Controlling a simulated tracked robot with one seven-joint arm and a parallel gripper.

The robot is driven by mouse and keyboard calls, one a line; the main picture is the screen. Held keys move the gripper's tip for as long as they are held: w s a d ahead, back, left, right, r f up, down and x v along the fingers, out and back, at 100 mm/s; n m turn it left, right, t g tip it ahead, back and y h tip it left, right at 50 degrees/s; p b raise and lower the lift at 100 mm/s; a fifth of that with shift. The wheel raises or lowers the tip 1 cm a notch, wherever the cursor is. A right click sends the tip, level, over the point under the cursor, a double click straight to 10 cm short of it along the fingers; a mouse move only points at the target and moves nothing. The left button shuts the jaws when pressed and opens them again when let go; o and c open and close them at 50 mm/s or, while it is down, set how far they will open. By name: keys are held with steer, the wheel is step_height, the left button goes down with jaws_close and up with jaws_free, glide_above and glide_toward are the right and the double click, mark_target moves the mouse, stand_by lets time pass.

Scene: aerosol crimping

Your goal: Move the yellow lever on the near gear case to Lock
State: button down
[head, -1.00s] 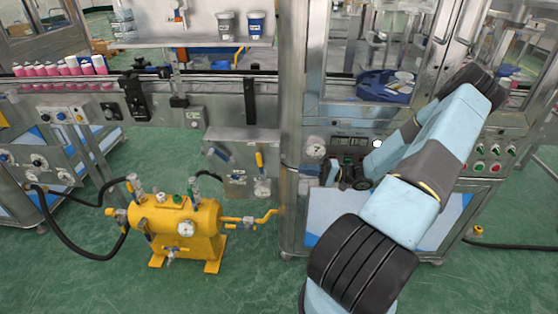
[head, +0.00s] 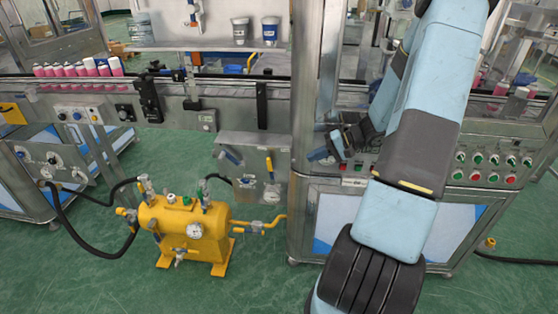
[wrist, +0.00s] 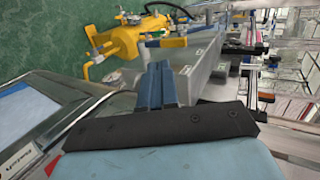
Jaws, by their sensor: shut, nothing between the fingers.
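The grey gear case (head: 247,148) hangs under the conveyor, left of the tall steel cabinet. Its yellow lever (head: 269,163) stands near upright on the case's front right, above a round fitting. A blue handle (head: 229,156) is on the case's left part. My gripper (head: 316,155) is shut and empty in front of the cabinet, right of the lever and apart from it. In the wrist view, the blue fingers (wrist: 156,70) are together and point towards the case (wrist: 204,66); an orange-yellow part, apparently the lever (wrist: 168,43), shows beyond them. I cannot read any lock marking.
A yellow tank (head: 185,228) with gauge and black hoses stands on the green floor below left of the case. The steel cabinet (head: 306,100) is close to my gripper. A button panel (head: 490,168) is at right. Pink-and-white cans (head: 75,70) line the conveyor.

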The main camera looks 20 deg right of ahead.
mark_target(281, 160)
steer(key=shift+h, duration=0.7)
steer(key=w+a+f, duration=0.1)
steer(key=w+a, duration=0.1)
steer(key=a, duration=0.1)
steer(key=w+a+f, duration=0.1)
steer(key=a, duration=0.1)
steer(key=w+a+f, duration=0.1)
steer(key=w+a, duration=0.1)
steer(key=a, duration=0.1)
steer(key=shift+w+a+f, duration=0.3)
steer(key=shift+a+f, duration=0.05)
steer(key=shift+f, duration=0.05)
steer(key=shift+w+a+f, duration=0.15)
steer(key=shift+w+a, duration=0.3)
steer(key=shift+a, duration=0.25)
